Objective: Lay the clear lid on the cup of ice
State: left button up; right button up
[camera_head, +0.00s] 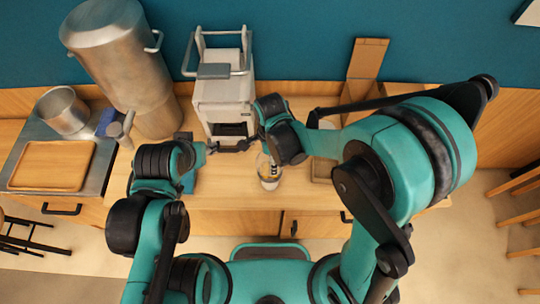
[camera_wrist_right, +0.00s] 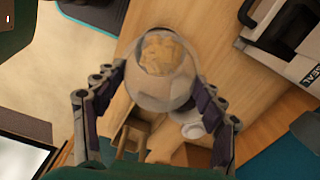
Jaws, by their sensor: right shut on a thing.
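The cup (camera_head: 269,178) stands on the wooden counter in front of the white machine, with a dark marking on its side. My right gripper (camera_wrist_right: 158,100) is shut on the clear lid (camera_wrist_right: 136,88), a round see-through piece held between its two fingers. Through the lid I see pale tan, lumpy contents; I cannot tell whether the lid touches the cup's rim. In the head view my right gripper (camera_head: 268,152) is just above the cup, and the lid is hard to make out.
The white sealing machine (camera_head: 222,95) stands close behind the cup. A large steel urn (camera_head: 130,70), a steel pot (camera_head: 62,110) and a wooden tray (camera_head: 52,166) are at the left. A cardboard-coloured stand (camera_head: 367,62) is at the back right. The counter's front edge is near the cup.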

notch_tip(320, 180, down, 7)
jog(key=b, duration=0.5)
jog(key=shift+r, duration=0.15)
jog(key=shift+b, duration=0.3)
dwell(1.1)
jog(key=shift+f+b, duration=0.35)
jog(key=shift+b, duration=0.3)
dwell(1.0)
jog(key=o, duration=0.8)
jog(key=shift+o, duration=0.8)
